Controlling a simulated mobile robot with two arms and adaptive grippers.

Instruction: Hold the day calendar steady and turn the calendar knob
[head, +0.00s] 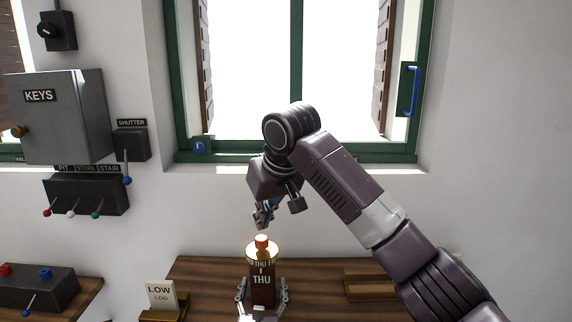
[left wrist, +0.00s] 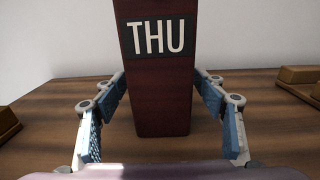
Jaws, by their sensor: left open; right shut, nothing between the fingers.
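The day calendar (head: 262,291) is a dark red-brown upright block on the wooden table, with THU on its front and a band of day letters above. It also shows in the left wrist view (left wrist: 162,95). The orange calendar knob (head: 262,241) sits on top. My left gripper (head: 262,293) is open, its fingers on either side of the calendar; in the left wrist view (left wrist: 164,112) gaps show between the pads and the block. My right gripper (head: 262,222) is shut and empty, pointing down just above the knob, apart from it.
A LOW LOG card (head: 160,294) stands in a wooden holder left of the calendar. A wooden tray (head: 370,284) lies to the right. A green-framed window (head: 290,156) is behind; a KEYS box (head: 60,118) and lever panel (head: 86,194) hang on the left wall.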

